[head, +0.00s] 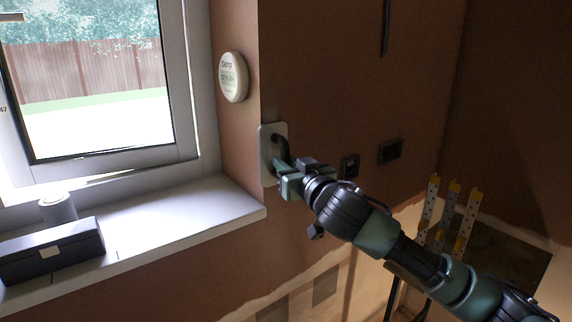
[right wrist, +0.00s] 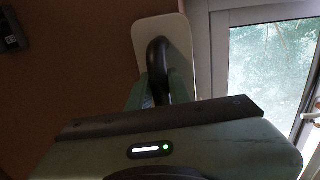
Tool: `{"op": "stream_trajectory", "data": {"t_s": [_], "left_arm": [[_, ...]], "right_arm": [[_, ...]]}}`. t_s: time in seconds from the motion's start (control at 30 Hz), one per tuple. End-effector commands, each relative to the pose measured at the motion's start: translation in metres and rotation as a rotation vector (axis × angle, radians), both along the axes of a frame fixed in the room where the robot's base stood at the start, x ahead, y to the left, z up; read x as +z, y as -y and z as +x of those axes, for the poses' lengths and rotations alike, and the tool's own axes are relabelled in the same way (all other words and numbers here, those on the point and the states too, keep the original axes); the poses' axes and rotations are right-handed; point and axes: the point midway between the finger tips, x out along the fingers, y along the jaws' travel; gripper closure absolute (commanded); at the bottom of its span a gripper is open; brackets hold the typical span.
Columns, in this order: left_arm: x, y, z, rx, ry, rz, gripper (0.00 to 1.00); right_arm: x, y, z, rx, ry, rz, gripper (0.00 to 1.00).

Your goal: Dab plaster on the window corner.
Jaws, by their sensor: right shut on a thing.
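The window (head: 95,90) is at the left in the head view, with a light frame and a pale sill. The window corner (head: 262,100) is the vertical edge where the brown reveal meets the brown wall. My right gripper (head: 281,170) is shut on the black handle of a pale rectangular trowel (head: 267,150). The trowel stands upright at that corner, just above the sill's right end; I cannot tell if it touches the wall. The right wrist view also shows the trowel plate (right wrist: 172,35) and its dark handle. My left gripper is not in view.
A dark box (head: 50,252) and a pale cylinder (head: 58,208) stand on the sill (head: 180,220). A round pale disc (head: 233,77) is on the reveal. Dark sockets (head: 390,150) sit on the wall. Yellow-tipped perforated uprights (head: 450,215) stand at the right.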

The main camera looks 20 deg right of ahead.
Motion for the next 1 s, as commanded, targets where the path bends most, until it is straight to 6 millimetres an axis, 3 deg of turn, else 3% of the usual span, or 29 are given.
{"op": "stream_trajectory", "data": {"t_s": [0.4,0.67,1.0], "left_arm": [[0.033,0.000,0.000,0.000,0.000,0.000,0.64],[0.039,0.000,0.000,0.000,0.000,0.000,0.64],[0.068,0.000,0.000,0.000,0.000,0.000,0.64]], "right_arm": [[0.037,0.000,-0.001,0.001,0.002,0.002,1.00],[0.045,0.000,-0.001,0.001,0.002,0.000,1.00],[0.076,-0.001,0.000,0.001,0.003,0.001,1.00]]}}
